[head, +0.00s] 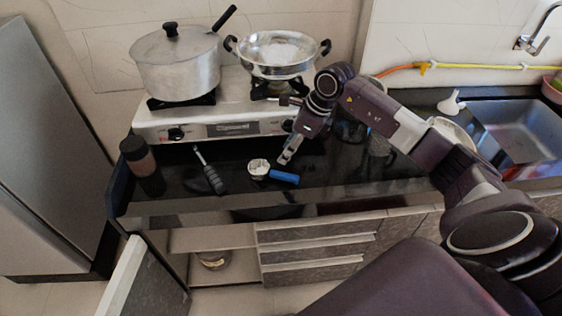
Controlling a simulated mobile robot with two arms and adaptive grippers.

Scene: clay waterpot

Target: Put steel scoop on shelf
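What looks like the steel scoop (258,168) lies on the dark counter, a small pale, shiny cup beside a blue handle (284,177); I cannot clearly see how the two join. My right gripper (286,158) reaches down from the right, its fingertips just above or beside the scoop. Whether the fingers are apart or closed is too small to tell, and contact is unclear. The shelf (212,238) is in the open lower cabinet at the left, below the counter. My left gripper is out of view.
A black-handled tool (211,174) and a dark bottle (142,165) stand or lie left of the scoop. Behind is a stove (215,125) with a lidded pot (175,65) and a steel pan (278,55). The cabinet door (140,280) hangs open; a jar (213,260) sits inside.

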